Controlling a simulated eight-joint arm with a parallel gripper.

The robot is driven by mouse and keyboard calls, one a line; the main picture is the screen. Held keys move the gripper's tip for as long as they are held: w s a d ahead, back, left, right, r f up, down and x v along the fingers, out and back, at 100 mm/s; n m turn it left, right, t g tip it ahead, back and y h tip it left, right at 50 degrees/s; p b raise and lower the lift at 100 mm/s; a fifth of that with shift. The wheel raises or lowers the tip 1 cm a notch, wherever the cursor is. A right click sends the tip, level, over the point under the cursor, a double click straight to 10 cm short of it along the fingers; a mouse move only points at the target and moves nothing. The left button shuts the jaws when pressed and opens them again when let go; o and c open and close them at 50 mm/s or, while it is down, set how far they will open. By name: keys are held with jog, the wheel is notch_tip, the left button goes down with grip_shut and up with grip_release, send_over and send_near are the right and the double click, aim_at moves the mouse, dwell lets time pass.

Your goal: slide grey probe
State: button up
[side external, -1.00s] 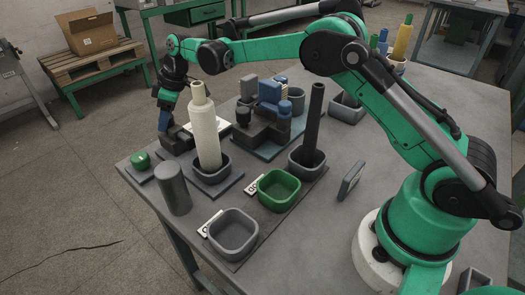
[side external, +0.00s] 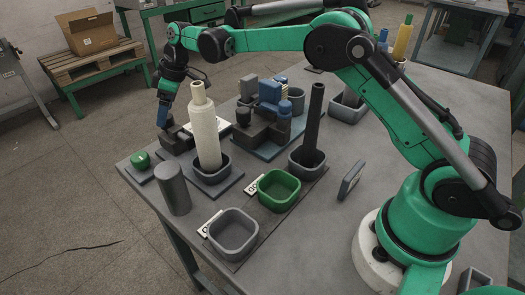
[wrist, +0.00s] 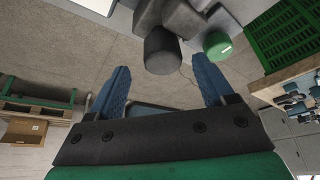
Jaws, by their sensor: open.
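My gripper (side external: 163,122) is at the far left edge of the table, pointing down with its blue fingers. In the wrist view its two blue fingers are spread apart with nothing between them. A dark grey round-ended part (wrist: 162,52), which looks like the grey probe, shows just beyond the fingertips, joined to a grey body. In the side view a dark grey block (side external: 177,141) lies right below the fingers, beside a white plate; whether the fingers touch it I cannot tell. The probe's far side is hidden.
A green knob (side external: 140,159) sits at the table's left corner. A blue and grey machine (side external: 268,110), a dark rod (side external: 315,115) and a green tray (side external: 278,190) are to the right.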

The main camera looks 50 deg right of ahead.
jog(key=shift+v, duration=1.8)
